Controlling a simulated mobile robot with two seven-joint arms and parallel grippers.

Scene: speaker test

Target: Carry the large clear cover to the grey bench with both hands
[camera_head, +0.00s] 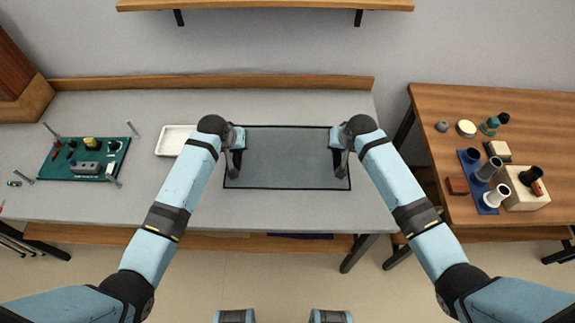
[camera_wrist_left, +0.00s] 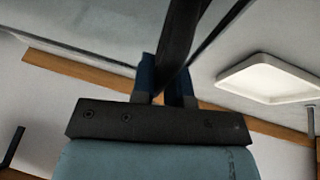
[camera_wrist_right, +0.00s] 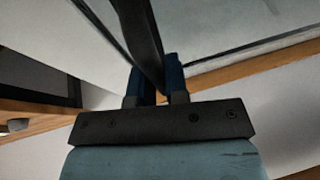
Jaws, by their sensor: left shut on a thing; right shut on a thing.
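The large clear cover (camera_head: 287,157) is a see-through pane with dark edges, over the middle of the grey bench (camera_head: 320,210). My left gripper (camera_head: 236,162) is shut on its left edge and my right gripper (camera_head: 338,160) on its right edge. In the left wrist view a dark bar of the cover runs between the fingers (camera_wrist_left: 168,90). In the right wrist view a like bar runs between the fingers (camera_wrist_right: 152,90). The cover looks roughly level; I cannot tell whether it touches the bench top.
A white tray (camera_head: 177,141) lies just left of the cover. A green board (camera_head: 84,160) with small parts lies farther left. A wooden table (camera_head: 480,218) on the right holds a blue rack (camera_head: 478,182) and several small things. A wooden shelf (camera_head: 265,5) hangs above the bench.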

